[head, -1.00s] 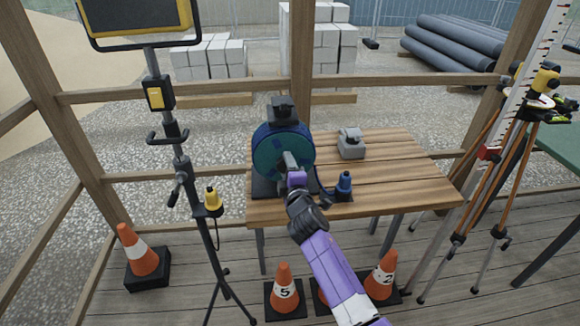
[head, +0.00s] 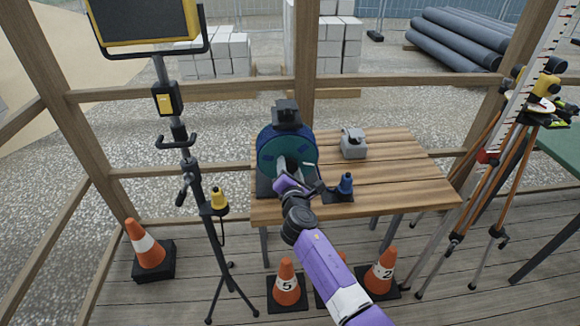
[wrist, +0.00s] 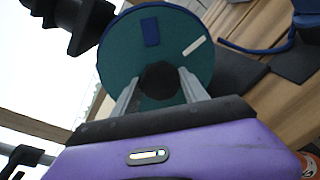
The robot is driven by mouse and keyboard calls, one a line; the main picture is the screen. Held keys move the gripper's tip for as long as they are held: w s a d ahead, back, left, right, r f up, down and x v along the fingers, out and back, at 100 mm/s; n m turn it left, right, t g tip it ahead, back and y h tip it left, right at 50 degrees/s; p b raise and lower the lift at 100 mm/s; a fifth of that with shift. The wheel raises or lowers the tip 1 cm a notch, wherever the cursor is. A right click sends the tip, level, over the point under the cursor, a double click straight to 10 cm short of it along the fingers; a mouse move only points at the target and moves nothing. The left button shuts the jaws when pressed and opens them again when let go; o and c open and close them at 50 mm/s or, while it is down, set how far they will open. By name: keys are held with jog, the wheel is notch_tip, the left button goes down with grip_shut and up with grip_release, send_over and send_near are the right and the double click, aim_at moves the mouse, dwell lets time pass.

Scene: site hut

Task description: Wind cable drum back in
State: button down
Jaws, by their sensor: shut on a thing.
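The cable drum (head: 269,143) is a blue-green disc in a dark stand at the table's left end. Its teal face (wrist: 122,58) fills the upper middle of the wrist view, with a dark blue patch and a pale bar on it. My gripper (head: 283,167) is at the lower part of the drum's face. In the wrist view its two grey fingers (wrist: 159,88) are shut on a round black knob (wrist: 159,79) in front of the face. A blue plug (head: 345,183) stands on a dark pad right of the drum; a blue cable (wrist: 252,48) shows in the wrist view.
The wooden table (head: 410,180) has a grey box-like device (head: 353,143) behind the plug; its right half is bare. A work-light stand (head: 190,165) with a yellow-topped item (head: 218,198) is at left. Orange cones (head: 286,280) stand before the table. A tripod (head: 470,210) is at right.

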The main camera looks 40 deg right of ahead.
jog(key=n+p, duration=0.1)
jog(key=n, duration=0.4)
jog(key=shift+a+f+h, duration=0.1)
jog(key=shift+a+h, duration=0.05)
jog(key=shift+h, duration=0.25)
jog(key=n+p, duration=0.1)
jog(key=n, duration=0.3)
jog(key=shift+f+h, duration=0.15)
jog(key=shift+h, duration=0.15)
jog(key=shift+n, duration=0.4)
jog(key=c, duration=0.6)
grip_release()
jog(key=v, duration=0.7)
jog(key=shift+s+a+p, duration=0.25)
jog(key=shift+a+p, duration=0.1)
jog(key=shift+p, duration=0.1)
